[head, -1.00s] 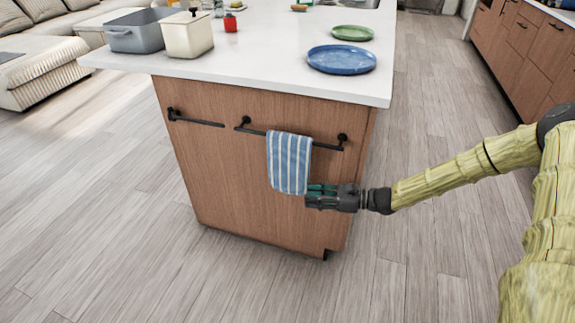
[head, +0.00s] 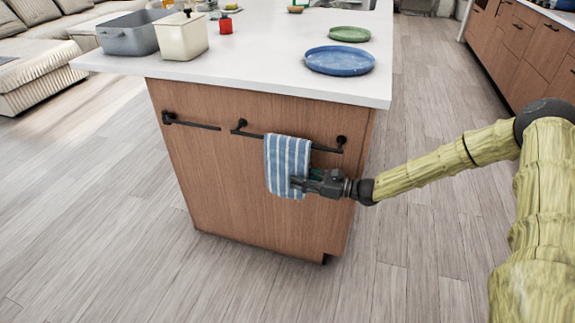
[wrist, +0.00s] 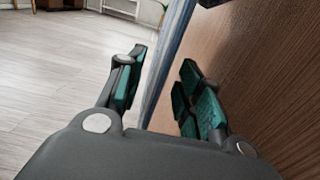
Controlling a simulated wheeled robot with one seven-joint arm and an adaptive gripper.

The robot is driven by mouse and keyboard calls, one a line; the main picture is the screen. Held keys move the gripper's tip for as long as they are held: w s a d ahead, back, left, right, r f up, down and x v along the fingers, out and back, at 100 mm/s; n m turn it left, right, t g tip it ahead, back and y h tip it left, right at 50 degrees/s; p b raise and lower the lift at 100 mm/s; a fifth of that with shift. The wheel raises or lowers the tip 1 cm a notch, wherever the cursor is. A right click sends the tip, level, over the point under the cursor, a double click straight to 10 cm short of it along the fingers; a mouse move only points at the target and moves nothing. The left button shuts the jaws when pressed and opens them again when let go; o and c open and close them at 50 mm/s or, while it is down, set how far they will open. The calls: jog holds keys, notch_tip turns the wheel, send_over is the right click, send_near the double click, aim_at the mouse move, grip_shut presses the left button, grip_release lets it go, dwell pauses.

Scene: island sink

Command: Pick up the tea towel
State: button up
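The tea towel (head: 286,158), blue with white stripes, hangs over a black rail (head: 325,149) on the wooden end of the island. My gripper (head: 302,184) is at the towel's lower right edge, with one finger showing in front of the cloth. In the wrist view, my gripper (wrist: 163,65) is open. The towel (wrist: 165,55) is seen edge-on between its fingers, with the left finger on the room side and the right finger between towel and wooden panel. The cloth's lower part is partly hidden by the finger in the head view.
The wooden panel (head: 220,195) is close behind the towel. A second black rail (head: 192,122) is to the left. On the white countertop (head: 260,65) stand a blue plate (head: 340,60), a green plate (head: 350,34) and a grey bin (head: 130,35). The floor in front is clear.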

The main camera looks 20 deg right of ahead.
jog(key=shift+x, duration=2.05)
jog(key=shift+s, duration=0.1)
grip_shut()
